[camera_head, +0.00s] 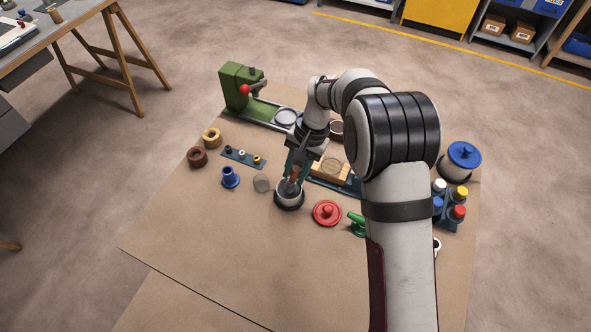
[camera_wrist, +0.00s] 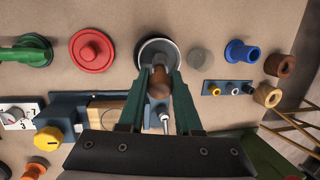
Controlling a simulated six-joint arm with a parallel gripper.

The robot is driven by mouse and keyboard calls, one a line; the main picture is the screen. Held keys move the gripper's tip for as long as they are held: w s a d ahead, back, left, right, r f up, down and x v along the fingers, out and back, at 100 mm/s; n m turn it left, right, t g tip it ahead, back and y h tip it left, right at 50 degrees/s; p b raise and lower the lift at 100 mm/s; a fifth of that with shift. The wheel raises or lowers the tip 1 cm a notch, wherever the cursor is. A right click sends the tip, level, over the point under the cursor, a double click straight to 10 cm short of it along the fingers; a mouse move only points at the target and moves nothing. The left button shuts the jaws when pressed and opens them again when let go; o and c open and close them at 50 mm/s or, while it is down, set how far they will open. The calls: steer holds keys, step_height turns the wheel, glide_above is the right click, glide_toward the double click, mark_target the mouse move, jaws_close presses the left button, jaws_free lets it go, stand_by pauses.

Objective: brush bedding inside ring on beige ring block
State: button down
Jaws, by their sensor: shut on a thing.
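My gripper (camera_head: 297,165) is shut on a brown-handled brush (camera_wrist: 159,83), its green fingers on either side of the handle. The brush (camera_head: 294,174) points down over a round dark pot (camera_head: 289,204) with a pale rim and grey inside. In the wrist view the pot (camera_wrist: 143,57) lies just beyond the fingertips. The brush's lower end is at the pot's mouth; I cannot tell how deep it reaches. The beige ring block (camera_head: 331,169) is behind and right of the pot, partly hidden by my arm; in the wrist view only part of it (camera_wrist: 105,110) shows.
A red lidded disc (camera_head: 327,212) and a green part (camera_head: 357,225) are right of the pot. A grey disc (camera_head: 262,183) and blue flanged piece (camera_head: 230,177) are left. A green press (camera_head: 240,88) stands behind. The front left of the table is clear.

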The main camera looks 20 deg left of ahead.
mark_target(296, 170)
steer(key=shift+f, duration=0.1)
steer(key=shift+r, duration=3.55)
steer(key=s+d+r, duration=0.1)
steer(key=d+r, duration=0.4)
steer(key=d, duration=0.4)
steer(key=s+d+r, duration=0.1)
steer(key=d+r, duration=0.4)
steer(key=d, duration=0.5)
steer(key=d+r, duration=0.5)
steer(key=d, duration=0.4)
steer(key=w+a+f+t+y, duration=0.1)
steer(key=w+a+f, duration=0.4)
steer(key=a+f, duration=0.2)
steer(key=w+a+f+t+y, duration=0.1)
steer(key=w+a+f+t, duration=0.1)
steer(key=w+a+f, duration=0.4)
steer(key=shift+w+a+f+m+t, duration=0.3)
steer(key=shift+a+f, duration=0.55)
steer(key=shift+a, duration=1.1)
